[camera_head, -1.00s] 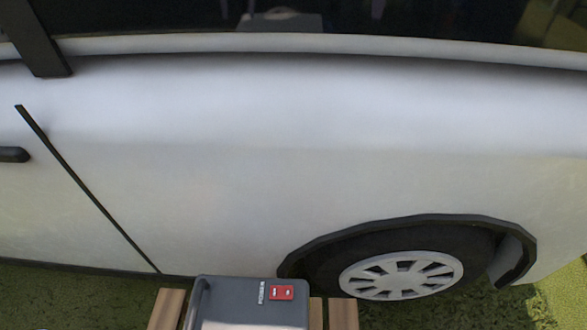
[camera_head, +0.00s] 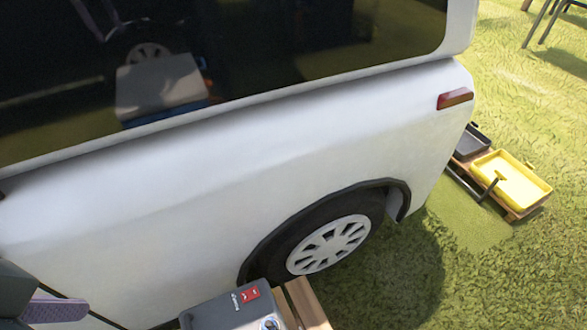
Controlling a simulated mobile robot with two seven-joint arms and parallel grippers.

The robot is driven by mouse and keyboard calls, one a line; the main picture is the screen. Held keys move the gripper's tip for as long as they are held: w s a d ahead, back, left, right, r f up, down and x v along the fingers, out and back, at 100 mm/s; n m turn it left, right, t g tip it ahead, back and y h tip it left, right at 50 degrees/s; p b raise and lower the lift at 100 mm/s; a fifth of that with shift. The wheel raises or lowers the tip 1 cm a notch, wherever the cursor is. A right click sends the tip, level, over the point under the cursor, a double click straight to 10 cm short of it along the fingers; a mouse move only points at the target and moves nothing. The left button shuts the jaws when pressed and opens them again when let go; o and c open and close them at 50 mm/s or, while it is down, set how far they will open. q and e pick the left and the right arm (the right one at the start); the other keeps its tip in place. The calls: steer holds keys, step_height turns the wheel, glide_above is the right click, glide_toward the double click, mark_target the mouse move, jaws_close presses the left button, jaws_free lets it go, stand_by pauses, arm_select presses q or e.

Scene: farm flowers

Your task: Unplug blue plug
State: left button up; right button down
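A grey box (camera_head: 215,308) with a red switch (camera_head: 249,295) on its top stands at the bottom edge, beside the rear wheel of a white van. A small round part with some blue (camera_head: 270,324) shows at the box's near edge, mostly cut off by the frame. I cannot tell whether it is the blue plug. Part of what looks like my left gripper (camera_head: 55,312), dark grey with a purplish ridged finger, enters at the lower left, apart from the box. Its opening is hidden. My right gripper is not in view.
The white van (camera_head: 240,150) fills the left and middle, its wheel (camera_head: 328,244) just behind the box. The box is on wooden slats (camera_head: 305,304). A yellow tray (camera_head: 511,180) and a dark tray (camera_head: 470,143) lie at the right. Open grass (camera_head: 500,270) fills the lower right.

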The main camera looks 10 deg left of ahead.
arm_select(q)
steer(key=w+d+f+m+h+b, duration=0.2)
steer(key=w+d+f+m+b, duration=0.2)
steer(key=d+f+m+b, duration=0.6)
steer(key=m+g+y+b, duration=0.2)
steer(key=m+g+b, duration=0.2)
steer(key=m+b, duration=1.3)
glide_above(268, 323)
steer(key=shift+n, duration=0.3)
steer(key=f, duration=2.7)
steer(key=shift+s+d+f+b, duration=0.1)
steer(key=shift+s+d+b, duration=0.1)
steer(key=shift+d+b, duration=0.15)
steer(key=shift+w+a+f, duration=0.1)
steer(key=shift+w+a, duration=0.05)
steer(key=shift+a, duration=0.15)
